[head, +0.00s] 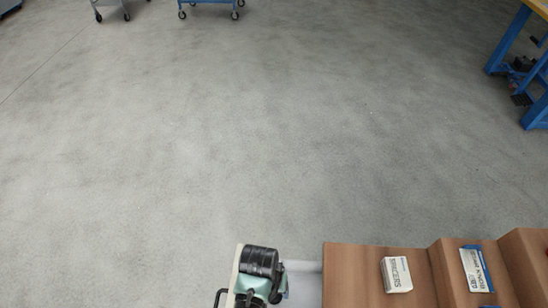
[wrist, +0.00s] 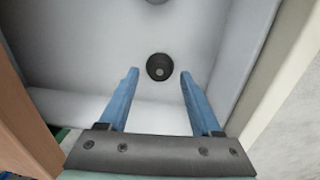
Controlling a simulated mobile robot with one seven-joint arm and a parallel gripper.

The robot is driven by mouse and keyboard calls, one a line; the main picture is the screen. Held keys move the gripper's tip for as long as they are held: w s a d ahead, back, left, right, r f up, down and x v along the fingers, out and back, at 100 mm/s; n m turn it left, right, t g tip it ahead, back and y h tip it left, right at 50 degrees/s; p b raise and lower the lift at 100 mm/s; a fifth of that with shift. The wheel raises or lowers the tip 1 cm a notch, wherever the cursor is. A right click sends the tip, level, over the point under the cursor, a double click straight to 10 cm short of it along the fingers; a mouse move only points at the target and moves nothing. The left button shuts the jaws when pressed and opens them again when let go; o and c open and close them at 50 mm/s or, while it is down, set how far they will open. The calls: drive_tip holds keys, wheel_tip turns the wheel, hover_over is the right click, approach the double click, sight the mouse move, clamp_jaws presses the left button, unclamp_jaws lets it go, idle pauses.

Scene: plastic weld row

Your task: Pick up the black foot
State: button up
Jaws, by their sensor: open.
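The black foot (wrist: 160,67) is a small round dark piece with a paler centre, lying on the floor of a white bin (wrist: 95,58). In the wrist view my gripper (wrist: 158,72) is open, its two blue fingers pointing into the bin. The foot shows between the fingertips with a gap on both sides, and nothing is held. I cannot tell how far above the foot the fingertips are. A second dark piece is cut off at the top edge of the wrist view. In the head view my arm hides part of the bin (head: 304,288), and the foot does not show.
Right of the bin is a brown stepped stand (head: 350,275) with a white spacers box (head: 396,274) and a blue-and-white box (head: 476,270). The bin walls stand close around my fingers.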

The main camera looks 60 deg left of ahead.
sight(274, 296)
wheel_tip(274, 296, down, 3)
drive_tip(key=shift+w+r, duration=0.15)
drive_tip(key=shift+r, duration=0.05)
drive_tip(key=shift+d, duration=0.1)
clamp_jaws()
